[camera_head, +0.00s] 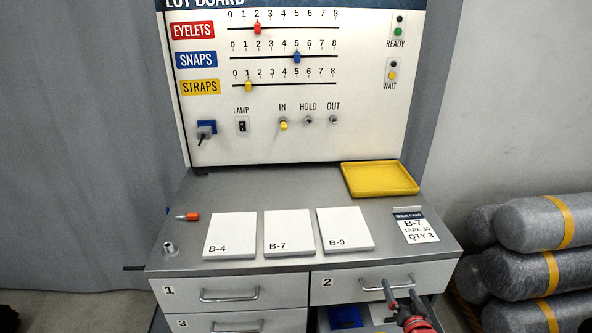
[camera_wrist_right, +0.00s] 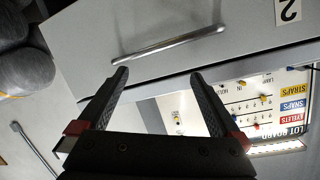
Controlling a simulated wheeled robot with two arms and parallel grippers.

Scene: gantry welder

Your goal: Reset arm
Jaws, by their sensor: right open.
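My right gripper (camera_head: 398,281) is open at the front of drawer 2 (camera_head: 335,284). Its fingertips overlap the drawer's bar handle (camera_head: 372,288) in the head view. In the right wrist view the open fingers (camera_wrist_right: 158,76) stand apart with nothing between the tips, and the handle (camera_wrist_right: 170,45) lies just beyond them. I cannot tell whether they touch it. My left gripper is not in view. The lot board (camera_head: 300,90) has three sliders, a lamp switch and IN, HOLD and OUT toggles.
White pads B-4 (camera_head: 231,233), B-7 (camera_head: 289,231) and B-9 (camera_head: 345,229) lie on the grey bench. A yellow tray (camera_head: 380,179), an issue card (camera_head: 415,226) and an orange-handled tool (camera_head: 190,216) lie there too. The drawer below drawer 2 stands open. Grey cylinders (camera_head: 535,222) are stacked at right.

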